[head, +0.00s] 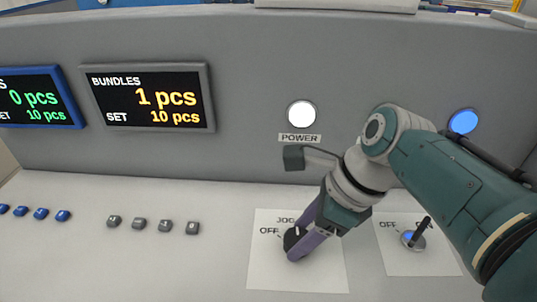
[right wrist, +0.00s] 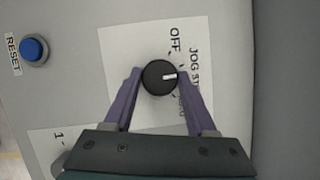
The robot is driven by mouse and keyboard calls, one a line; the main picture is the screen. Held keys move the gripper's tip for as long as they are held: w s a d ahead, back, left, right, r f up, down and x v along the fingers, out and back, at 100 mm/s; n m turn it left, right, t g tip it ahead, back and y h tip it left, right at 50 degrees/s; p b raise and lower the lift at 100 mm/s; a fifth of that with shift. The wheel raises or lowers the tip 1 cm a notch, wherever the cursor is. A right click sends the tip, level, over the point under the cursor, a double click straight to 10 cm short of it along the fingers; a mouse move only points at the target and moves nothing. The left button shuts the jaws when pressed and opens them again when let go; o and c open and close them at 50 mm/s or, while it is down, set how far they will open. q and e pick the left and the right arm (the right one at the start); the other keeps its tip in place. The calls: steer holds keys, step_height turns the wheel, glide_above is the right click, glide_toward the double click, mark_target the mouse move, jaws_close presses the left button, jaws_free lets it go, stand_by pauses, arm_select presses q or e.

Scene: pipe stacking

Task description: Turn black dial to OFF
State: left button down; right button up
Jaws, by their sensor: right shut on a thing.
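The black dial (right wrist: 159,78) sits on a white label sheet (right wrist: 135,45) with OFF printed on it and a JOG heading. Its white mark points right in the right wrist view, between the OFF word and a partly hidden word below. In the head view the dial (head: 291,238) is partly covered by my gripper. My right gripper (head: 299,236) has its purple fingers shut on the dial, one on each side. My left gripper is not in view.
A second dial with a black lever (head: 419,232) stands on another sheet to the right. Several grey buttons (head: 152,224) and blue buttons line the panel at left. A blue RESET button (right wrist: 34,50) shows in the right wrist view. A white POWER lamp (head: 301,114) is on the upright wall.

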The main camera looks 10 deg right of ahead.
steer(key=n+g, duration=0.1)
steer(key=n, duration=0.2)
steer(key=shift+w+f+y+b, duration=0.1)
steer(key=shift+y+b, duration=0.2)
steer(key=shift+b, duration=0.1)
steer(key=n+g+b, duration=0.1)
steer(key=n, duration=0.1)
steer(key=shift+w+f+n+b, duration=0.1)
steer(key=shift+n+b, duration=0.2)
steer(key=shift+b, duration=0.05)
steer(key=n+g+b, duration=0.1)
steer(key=n+b, duration=0.2)
steer(key=n, duration=0.1)
steer(key=shift+w+g, duration=0.1)
steer(key=shift+g, duration=0.2)
steer(key=shift+n+g+b, duration=0.3)
steer(key=shift+n+b, duration=0.7)
steer(key=shift+b, duration=0.15)
steer(key=o, duration=1.4)
steer(key=shift+r, duration=0.2)
